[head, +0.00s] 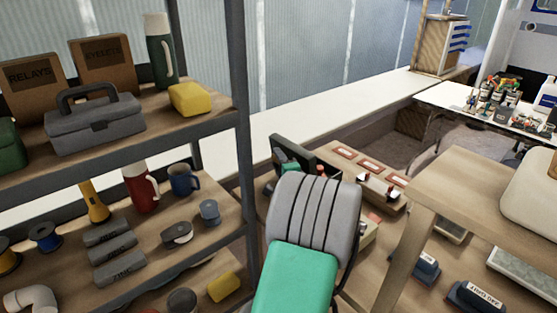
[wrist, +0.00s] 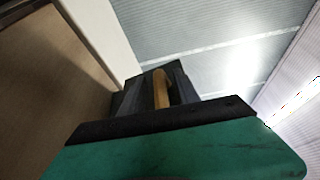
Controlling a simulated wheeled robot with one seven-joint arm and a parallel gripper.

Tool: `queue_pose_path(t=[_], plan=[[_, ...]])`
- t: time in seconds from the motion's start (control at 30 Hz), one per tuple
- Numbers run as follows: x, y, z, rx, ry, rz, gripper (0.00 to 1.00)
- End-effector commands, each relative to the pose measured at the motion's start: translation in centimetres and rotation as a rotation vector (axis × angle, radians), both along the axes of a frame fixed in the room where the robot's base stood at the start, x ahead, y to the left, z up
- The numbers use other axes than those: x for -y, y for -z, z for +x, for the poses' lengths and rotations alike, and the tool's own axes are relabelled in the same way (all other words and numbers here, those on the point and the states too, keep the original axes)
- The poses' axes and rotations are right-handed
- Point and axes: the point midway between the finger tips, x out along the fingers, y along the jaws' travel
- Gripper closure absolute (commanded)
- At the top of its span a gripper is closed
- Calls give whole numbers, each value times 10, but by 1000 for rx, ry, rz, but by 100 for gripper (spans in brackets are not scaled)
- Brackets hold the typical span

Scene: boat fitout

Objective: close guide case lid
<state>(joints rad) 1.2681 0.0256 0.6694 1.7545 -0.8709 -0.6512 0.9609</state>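A dark, upright panel (head: 308,157) shows on the wooden bench behind my arm. It looks like a raised lid or case wall, and small green and red items show beside it. My grey and green arm covers its near side, so I cannot make out the whole case. In the wrist view, the dark fingers of my gripper (wrist: 159,90) stand beyond its green body. A tan strip shows between them; I cannot tell whether it is held or lies behind. My gripper is not clearly visible in the head view.
A wooden rack (head: 375,180) with red-framed labels lies right of the dark panel. A wooden table (head: 450,185) stands at right. A pale ledge (head: 300,115) runs along the wall.

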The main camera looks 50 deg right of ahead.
Motion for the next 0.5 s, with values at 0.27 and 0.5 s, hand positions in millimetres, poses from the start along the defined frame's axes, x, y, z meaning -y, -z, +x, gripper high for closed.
queue_pose_path(t=[0.27, 0.5], plan=[[0, 1, 0, -1, 0, 1, 68], [0, 1, 0, -1, 0, 1, 88]])
